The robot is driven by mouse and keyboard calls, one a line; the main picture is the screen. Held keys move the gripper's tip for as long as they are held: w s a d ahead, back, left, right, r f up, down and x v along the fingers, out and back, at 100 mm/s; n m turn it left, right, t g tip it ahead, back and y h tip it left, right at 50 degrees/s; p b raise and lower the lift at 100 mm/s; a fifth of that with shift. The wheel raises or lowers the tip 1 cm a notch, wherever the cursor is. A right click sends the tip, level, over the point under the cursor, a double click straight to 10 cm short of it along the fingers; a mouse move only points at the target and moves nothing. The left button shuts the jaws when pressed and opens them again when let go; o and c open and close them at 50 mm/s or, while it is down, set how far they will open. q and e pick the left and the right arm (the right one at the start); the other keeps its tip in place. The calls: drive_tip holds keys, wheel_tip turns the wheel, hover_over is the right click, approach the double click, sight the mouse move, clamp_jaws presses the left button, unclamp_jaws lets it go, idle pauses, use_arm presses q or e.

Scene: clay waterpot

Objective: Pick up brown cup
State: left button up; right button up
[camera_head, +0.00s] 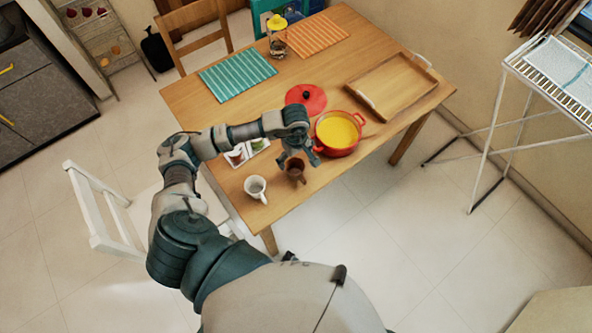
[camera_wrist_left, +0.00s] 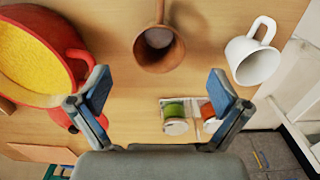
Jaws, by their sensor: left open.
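The brown cup (camera_head: 295,170) stands on the wooden table near its front edge, just right of a white mug. In the left wrist view the brown cup (camera_wrist_left: 158,48) is at the top middle, its dark opening showing and its handle pointing up. My left gripper (camera_head: 296,157) is above the table, just behind the brown cup in the head view. In the left wrist view its two fingers (camera_wrist_left: 158,92) are spread wide with nothing between them, and the cup lies beyond their tips. My right gripper is in neither view.
The white mug (camera_head: 256,188) stands close on the left. A red pot (camera_head: 323,150) with yellow contents is close on the right, with its red lid (camera_head: 306,98) behind. A small tray with jars (camera_head: 259,146) lies left of the gripper. A wooden tray (camera_head: 396,85) is farther right.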

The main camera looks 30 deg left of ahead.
sight(296, 169)
use_arm(q)
wheel_tip(296, 169, down, 3)
drive_tip(key=shift+d+f, duration=0.1)
drive_tip(key=shift+f, duration=0.1)
drive_tip(key=f, duration=0.5)
drive_tip(key=shift+w+a+f, duration=0.15)
drive_tip(key=shift+a+f, duration=0.05)
drive_tip(key=shift+f, duration=0.05)
drive_tip(key=shift+d, duration=0.15)
drive_tip(key=c, duration=1.3)
